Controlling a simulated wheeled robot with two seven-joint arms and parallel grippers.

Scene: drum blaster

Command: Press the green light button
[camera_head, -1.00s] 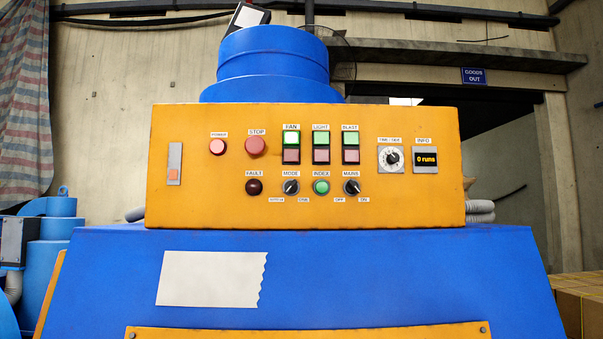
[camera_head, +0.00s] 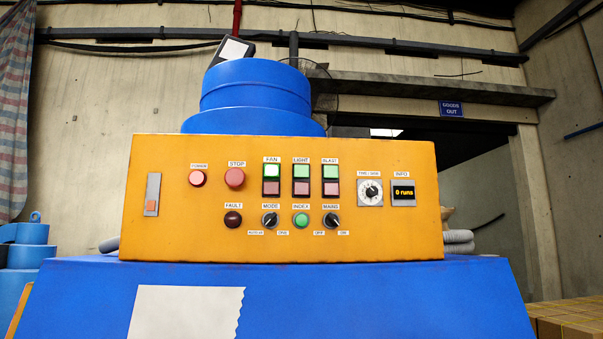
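The green light button (camera_head: 301,171) is the upper, green half of the switch under the LIGHT label, with a red half (camera_head: 301,188) below it. It sits on the orange control panel (camera_head: 160,225), between the green FAN button (camera_head: 271,170) and the green BLAST button (camera_head: 330,172). The FAN button looks paler and brighter than the other two. Neither of my grippers shows in the view.
The panel also holds a red STOP button (camera_head: 235,178), a round green INDEX button (camera_head: 301,220), MODE (camera_head: 270,220) and MAINS (camera_head: 331,220) knobs, a timer dial (camera_head: 370,193) and a display (camera_head: 403,193) reading 0 runs. The space before the panel looks clear.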

